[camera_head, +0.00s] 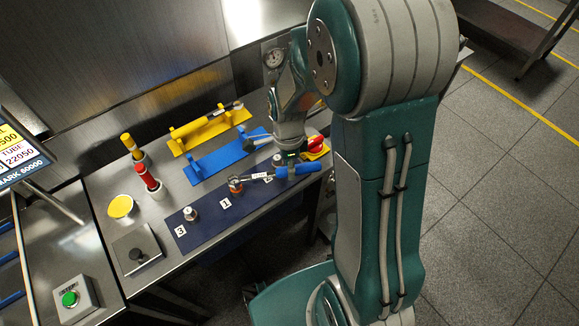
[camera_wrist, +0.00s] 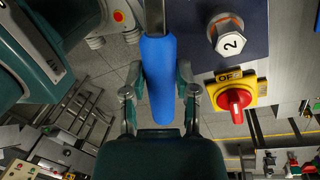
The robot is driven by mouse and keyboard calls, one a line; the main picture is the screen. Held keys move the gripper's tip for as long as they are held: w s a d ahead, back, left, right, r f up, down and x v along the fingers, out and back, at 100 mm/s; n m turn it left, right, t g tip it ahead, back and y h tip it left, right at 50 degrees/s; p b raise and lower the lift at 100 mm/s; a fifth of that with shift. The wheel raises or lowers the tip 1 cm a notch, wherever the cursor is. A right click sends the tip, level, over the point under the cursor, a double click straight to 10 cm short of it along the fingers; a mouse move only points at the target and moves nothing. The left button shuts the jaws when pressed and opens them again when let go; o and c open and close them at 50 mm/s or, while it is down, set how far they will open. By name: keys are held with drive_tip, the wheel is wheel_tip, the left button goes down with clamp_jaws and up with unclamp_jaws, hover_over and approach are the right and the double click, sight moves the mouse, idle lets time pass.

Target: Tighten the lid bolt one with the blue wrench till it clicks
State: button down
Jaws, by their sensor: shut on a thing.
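The blue wrench's handle (camera_wrist: 158,80) stands between the two fingers of my gripper (camera_wrist: 158,85) in the wrist view, and the gripper is shut on it. In the head view the wrench (camera_head: 300,170) lies level above the dark blue mat, its metal shaft pointing left. Its head end is at bolt one (camera_head: 235,184), which has an orange-brown collar and stands behind the label "1" (camera_head: 225,204). I cannot tell whether the head is fully seated on the bolt. In the wrist view the wrench head is out of frame.
A bolt marked "2" (camera_wrist: 228,42) and a red switch on a yellow plate (camera_wrist: 235,99) are close right of the handle. Bolt three (camera_head: 190,214) stands at the mat's left. Behind are a blue rack (camera_head: 212,160) and a yellow rack (camera_head: 190,140) holding a yellow-handled tool.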

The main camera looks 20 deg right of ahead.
drive_tip(key=shift+r, duration=0.1)
drive_tip(key=shift+r, duration=1.95)
